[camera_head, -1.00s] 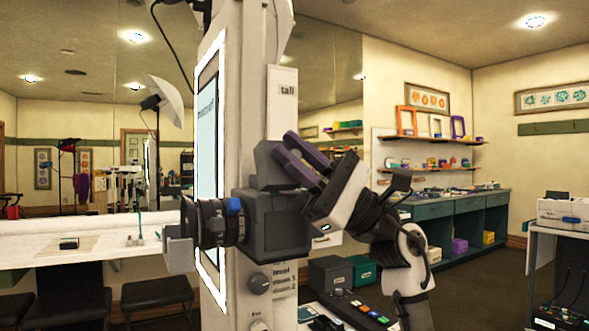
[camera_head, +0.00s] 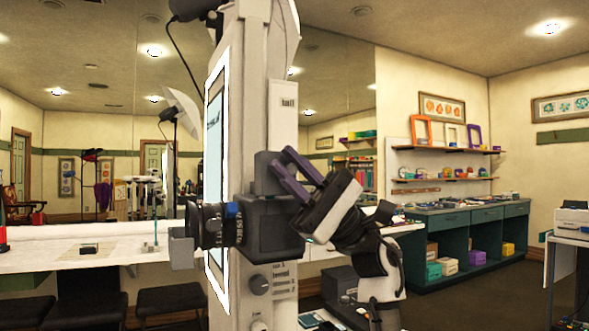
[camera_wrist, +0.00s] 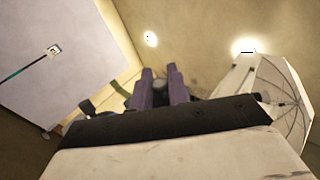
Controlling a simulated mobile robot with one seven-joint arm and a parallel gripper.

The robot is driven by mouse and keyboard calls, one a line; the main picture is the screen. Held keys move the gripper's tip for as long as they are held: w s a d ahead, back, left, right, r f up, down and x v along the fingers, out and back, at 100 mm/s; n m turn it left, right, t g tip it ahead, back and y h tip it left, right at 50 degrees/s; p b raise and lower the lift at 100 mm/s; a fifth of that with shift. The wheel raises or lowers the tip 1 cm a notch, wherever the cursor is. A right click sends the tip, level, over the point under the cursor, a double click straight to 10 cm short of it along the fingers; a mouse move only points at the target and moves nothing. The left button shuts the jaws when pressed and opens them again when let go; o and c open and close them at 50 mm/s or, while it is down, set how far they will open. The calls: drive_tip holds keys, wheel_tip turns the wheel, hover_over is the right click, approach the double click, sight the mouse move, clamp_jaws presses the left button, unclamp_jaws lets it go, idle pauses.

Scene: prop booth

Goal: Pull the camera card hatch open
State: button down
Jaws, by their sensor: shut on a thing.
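The black camera (camera_head: 270,228), with its lens (camera_head: 215,226) pointing left, is mounted on the pale booth column. My gripper (camera_head: 278,166), with two purple fingers, reaches in from the right at the camera's upper rear. Its fingers are shut on the camera card hatch, which is small, dark and mostly hidden by them, so how far it stands open cannot be told. In the wrist view the purple fingers of my gripper (camera_wrist: 162,82) stand with a small dark part between them.
The white-framed screen (camera_head: 214,160) is on the column's left side. A knob (camera_head: 260,285) sits below the camera. A white counter (camera_head: 110,258) with stools lies left. A teal cabinet (camera_head: 470,235) stands back right, with open floor before it.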

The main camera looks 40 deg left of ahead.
drive_tip(key=c, duration=1.5)
unclamp_jaws()
drive_tip(key=shift+o, duration=0.2)
drive_tip(key=shift+w, duration=0.1)
drive_tip(key=b+v, duration=0.2)
drive_tip(key=v, duration=1.1)
drive_tip(key=shift+w+d+f, duration=0.15)
drive_tip(key=shift+w+f, duration=0.05)
drive_tip(key=shift+f, duration=0.1)
